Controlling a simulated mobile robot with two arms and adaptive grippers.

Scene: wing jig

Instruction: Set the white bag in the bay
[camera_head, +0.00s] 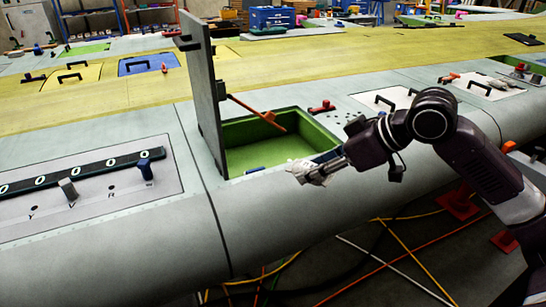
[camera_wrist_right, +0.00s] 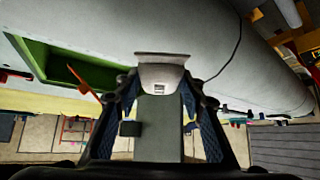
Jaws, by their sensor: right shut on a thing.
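The white bag (camera_head: 305,172) is in the jaws of my right gripper (camera_head: 328,169), at the near right edge of the bay. In the right wrist view the bag (camera_wrist_right: 162,76) sits between the fingertips of the gripper (camera_wrist_right: 164,90). The bay (camera_head: 240,161) is a green-lined open recess in the wing's grey skin. It also shows at the upper left of the right wrist view (camera_wrist_right: 60,66). The bag is outside the green recess in the head view; its height above the skin is hard to tell. My left gripper is not in view.
A grey lid (camera_head: 207,105) stands upright at the bay's left side. An orange rod (camera_head: 255,109) slants from it over the bay. A panel with levers (camera_head: 85,190) lies to the left. Red clamps (camera_head: 322,107) and a handled panel (camera_head: 385,100) are beyond the bay.

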